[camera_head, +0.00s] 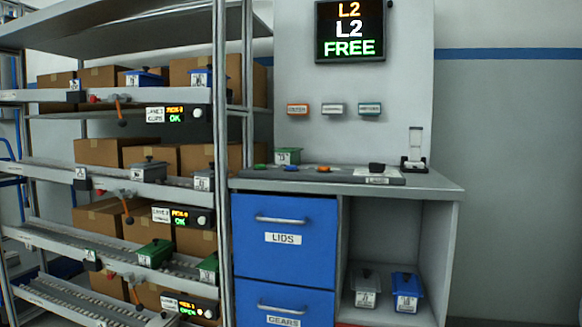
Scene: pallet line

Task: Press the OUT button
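No button reads clearly as OUT; the small labels are too blurred. A dark panel (345,177) lies on the grey counter. It carries a green round piece (260,167), a blue one (291,168), an orange one (324,169) and a black block (376,167). On the wall above are three small labelled boxes: orange (298,109), grey (333,109) and teal (370,109). Lane displays with round white knobs hang on the rack; the upper (179,114) and middle (183,216) read OK, the lower (189,306) OPEN. Neither of my grippers is in view.
A screen (350,31) reads L2 and FREE. The counter (437,183) stands over blue drawers (284,239) marked LIDS and GEARS. Grey (366,287) and blue (407,291) lidded boxes sit on its shelf. The rack (224,150) at left holds cartons and small boxes.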

